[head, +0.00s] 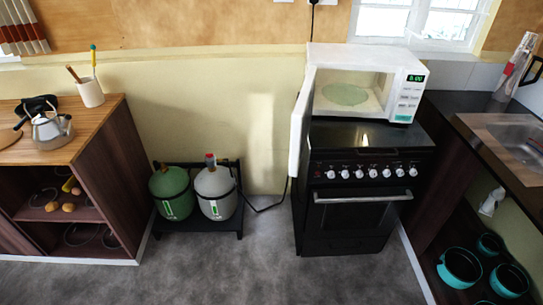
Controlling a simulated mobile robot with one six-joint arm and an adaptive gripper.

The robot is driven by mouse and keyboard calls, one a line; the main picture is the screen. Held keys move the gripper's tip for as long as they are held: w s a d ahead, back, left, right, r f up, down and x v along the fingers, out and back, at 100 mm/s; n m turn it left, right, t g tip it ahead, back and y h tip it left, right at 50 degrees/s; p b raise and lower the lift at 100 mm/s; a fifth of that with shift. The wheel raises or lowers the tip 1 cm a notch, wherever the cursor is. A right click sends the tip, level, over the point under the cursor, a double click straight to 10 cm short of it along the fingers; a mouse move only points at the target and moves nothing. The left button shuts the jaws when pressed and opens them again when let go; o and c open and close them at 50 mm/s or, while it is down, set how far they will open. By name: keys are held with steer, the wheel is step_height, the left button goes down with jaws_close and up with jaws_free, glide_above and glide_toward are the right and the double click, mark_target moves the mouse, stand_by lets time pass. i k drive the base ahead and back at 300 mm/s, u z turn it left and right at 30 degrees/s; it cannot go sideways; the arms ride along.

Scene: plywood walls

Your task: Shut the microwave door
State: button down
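A white microwave (385,62) stands on top of the black stove, right of the middle in the head view. Its door (301,120) is wide open. The door is hinged on the left side and sticks out toward me, seen nearly edge-on. The lit cavity shows a pale green round plate (345,94) and nothing else that I can make out. A control panel (409,95) with a green display is on the right of the front. My gripper is not in view.
The black stove (357,205) has a row of knobs and a front handle. Green and grey gas bottles (215,192) stand on a low rack to its left. A wooden counter (92,132) is at the left, a sink counter (490,135) at the right. The grey floor (240,270) in front is clear.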

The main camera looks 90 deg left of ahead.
mark_target(301, 117)
steer(key=z, duration=0.05)
steer(key=k, duration=2.25)
steer(key=u, duration=1.75)
steer(key=i, duration=0.5)
steer(key=u, duration=0.1)
